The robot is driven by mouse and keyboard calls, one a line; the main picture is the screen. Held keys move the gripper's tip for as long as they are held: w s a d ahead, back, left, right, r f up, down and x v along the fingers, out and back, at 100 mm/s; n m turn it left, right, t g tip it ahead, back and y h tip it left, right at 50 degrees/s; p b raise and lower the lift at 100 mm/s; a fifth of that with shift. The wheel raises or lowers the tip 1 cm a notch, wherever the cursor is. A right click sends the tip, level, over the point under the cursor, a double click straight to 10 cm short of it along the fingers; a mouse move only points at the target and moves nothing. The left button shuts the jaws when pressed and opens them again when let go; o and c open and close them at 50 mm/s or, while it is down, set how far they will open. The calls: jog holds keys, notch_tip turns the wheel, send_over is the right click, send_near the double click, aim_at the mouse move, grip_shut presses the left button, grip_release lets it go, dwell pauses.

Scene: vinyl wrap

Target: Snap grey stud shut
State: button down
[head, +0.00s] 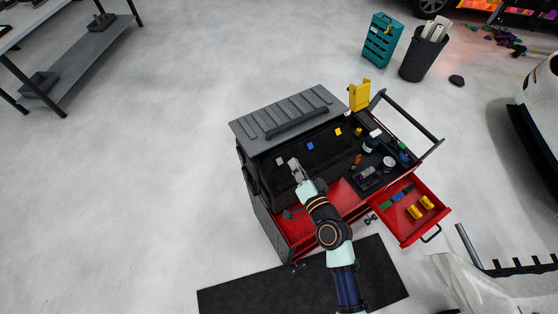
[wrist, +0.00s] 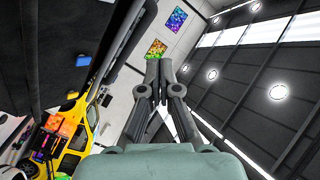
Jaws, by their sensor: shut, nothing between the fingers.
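The grey stud (head: 280,161) is a small light-grey square on the dark inner face of the black case or flap on the tool cart. My gripper (head: 293,163) is just right of it in the head view, with its fingertips close to that dark face. Whether it touches the stud or the face I cannot tell. In the wrist view my gripper (wrist: 158,66) has its fingertips together with nothing between them. The grey stud cannot be made out in the wrist view. Whether the stud is snapped shut I cannot tell.
A blue stud (head: 309,145) and a yellow stud (head: 338,131) sit in the same row to the right. A ribbed grey lid (head: 285,108) stands above. A red drawer (head: 405,229) is pulled out at right. Bottles and a black tray (head: 367,181) crowd the cart's right side.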

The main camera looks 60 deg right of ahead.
aim_at(280, 161)
jog(key=w+f+b, duration=0.1)
jog(key=f, duration=0.1)
jog(key=w+d+f+b, duration=0.1)
jog(key=f+b, duration=0.1)
jog(key=w+d+f+b, duration=0.1)
jog(key=shift+w+d+f+b, duration=0.2)
jog(key=shift+w+f+b, duration=0.1)
jog(key=shift+w+f, duration=0.1)
jog(key=shift+w+d+f+b, duration=0.35)
jog(key=shift+w+f+b, duration=0.1)
jog(key=shift+w, duration=0.05)
dwell(1.0)
jog(key=shift+w+d+f+b, duration=0.15)
jog(key=shift+w+f+b, duration=0.05)
jog(key=shift+f+b, duration=0.15)
